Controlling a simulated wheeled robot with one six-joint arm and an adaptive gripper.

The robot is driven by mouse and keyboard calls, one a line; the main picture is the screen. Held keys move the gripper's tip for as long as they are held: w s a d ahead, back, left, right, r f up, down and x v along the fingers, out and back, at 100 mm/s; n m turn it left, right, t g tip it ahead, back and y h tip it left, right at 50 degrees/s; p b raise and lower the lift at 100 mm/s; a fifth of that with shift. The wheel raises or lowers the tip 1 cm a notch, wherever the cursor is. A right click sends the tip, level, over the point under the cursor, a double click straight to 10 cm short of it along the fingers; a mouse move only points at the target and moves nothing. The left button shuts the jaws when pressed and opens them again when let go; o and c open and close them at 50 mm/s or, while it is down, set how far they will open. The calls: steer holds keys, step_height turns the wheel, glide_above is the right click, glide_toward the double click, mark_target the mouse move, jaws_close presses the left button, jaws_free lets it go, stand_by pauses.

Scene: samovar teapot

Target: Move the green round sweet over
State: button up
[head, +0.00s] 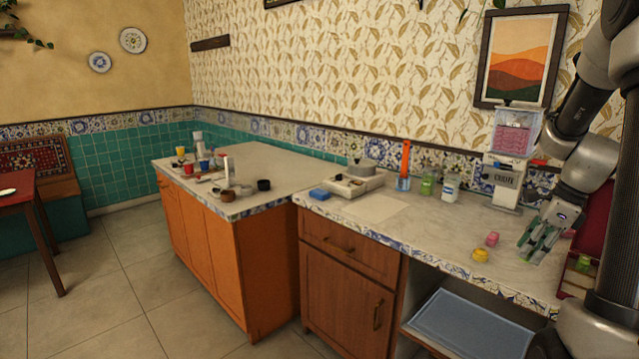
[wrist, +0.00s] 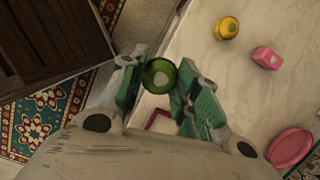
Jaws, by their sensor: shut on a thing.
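The green round sweet (wrist: 158,76) shows in the wrist view between my two fingertips, with a pale mark on its top. My gripper (wrist: 157,72) is shut on it, one finger touching each side. In the head view my gripper (head: 541,243) points down over the right end of the marble counter.
A yellow sweet (head: 480,255) and a pink sweet (head: 492,239) lie on the counter left of my gripper. A red box (head: 568,284) with a green thing (head: 583,263) stands at right. A candy dispenser (head: 508,180) stands behind. Counter left of the sweets is clear.

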steer(key=w+a+f+n+g, duration=0.1)
steer(key=w+a+f+n, duration=0.2)
steer(key=a+f+n, duration=0.2)
steer(key=w+a+f+n+g+h, duration=0.1)
steer(key=a+f+n, duration=0.4)
steer(key=a+n, duration=0.5)
steer(key=w+a+f+n+g+h, duration=0.1)
steer(key=w+a+f+n+g, duration=0.1)
steer(key=w+a+f+n, duration=0.3)
steer(key=w+a+n, duration=0.1)
steer(key=a+n, duration=0.2)
steer(key=n, duration=0.2)
steer(key=shift+g, duration=0.4)
steer(key=shift+s+a, duration=0.1)
